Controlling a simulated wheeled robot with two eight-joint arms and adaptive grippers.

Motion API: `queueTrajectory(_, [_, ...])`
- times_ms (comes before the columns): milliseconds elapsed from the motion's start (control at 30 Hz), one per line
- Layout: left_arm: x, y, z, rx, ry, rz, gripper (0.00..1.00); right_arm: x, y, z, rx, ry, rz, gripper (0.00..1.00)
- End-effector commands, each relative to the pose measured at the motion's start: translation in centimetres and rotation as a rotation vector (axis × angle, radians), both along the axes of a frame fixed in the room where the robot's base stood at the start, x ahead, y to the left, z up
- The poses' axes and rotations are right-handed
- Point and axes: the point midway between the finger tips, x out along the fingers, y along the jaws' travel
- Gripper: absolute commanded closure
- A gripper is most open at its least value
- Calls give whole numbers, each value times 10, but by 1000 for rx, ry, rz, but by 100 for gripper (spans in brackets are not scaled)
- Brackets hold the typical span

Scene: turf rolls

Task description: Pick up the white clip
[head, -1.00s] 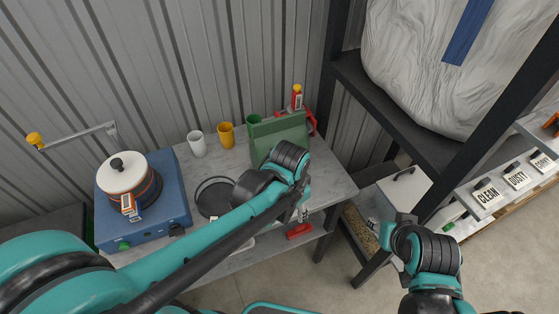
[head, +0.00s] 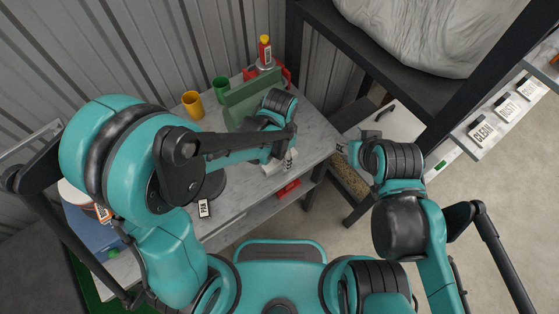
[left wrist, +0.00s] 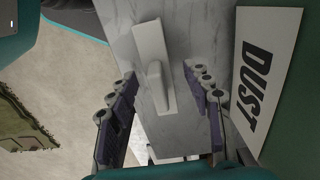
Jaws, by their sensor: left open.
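The white clip (left wrist: 152,62) lies on the grey marble-look bench top in the left wrist view, a flat pale strip with a raised lever. My left gripper (left wrist: 160,80) is open, with a finger on either side of the clip's lower part. Nothing is held between the fingers. In the head view my left gripper (head: 276,158) is low over the front right of the bench, and my arm partly hides the area. My right gripper (head: 345,148) is beside the bench's right end; its fingers are too small to judge.
A green container (head: 252,100) stands behind my left gripper. A white DUST label (left wrist: 262,75) is close on the right in the wrist view. Yellow (head: 192,104) and green (head: 221,90) cups stand at the back. A red item (head: 288,188) is on the lower shelf. A dark rack post is at right.

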Motion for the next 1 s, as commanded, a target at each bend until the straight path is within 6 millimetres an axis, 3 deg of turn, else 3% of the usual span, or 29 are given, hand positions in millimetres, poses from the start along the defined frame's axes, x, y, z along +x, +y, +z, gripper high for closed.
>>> queueTrajectory(100, [0, 0, -11, 0, 0, 0, 50, 0, 0, -5, 0, 0, 0, 60])
queueTrajectory(333, [0, 0, -11, 0, 0, 0, 50, 0, 0, -4, 0, 0, 0, 60])
queueTrajectory(367, [0, 0, -11, 0, 0, 0, 55, 0, 0, -4, 0, 0, 0, 60])
queueTrajectory(533, [0, 0, -11, 0, 0, 0, 100, 0, 0, -4, 0, 0, 0, 60])
queueTrajectory(1000, [1, 0, -6, 0, 0, 1, 100, 0, 0, 0, 0, 0, 0, 60])
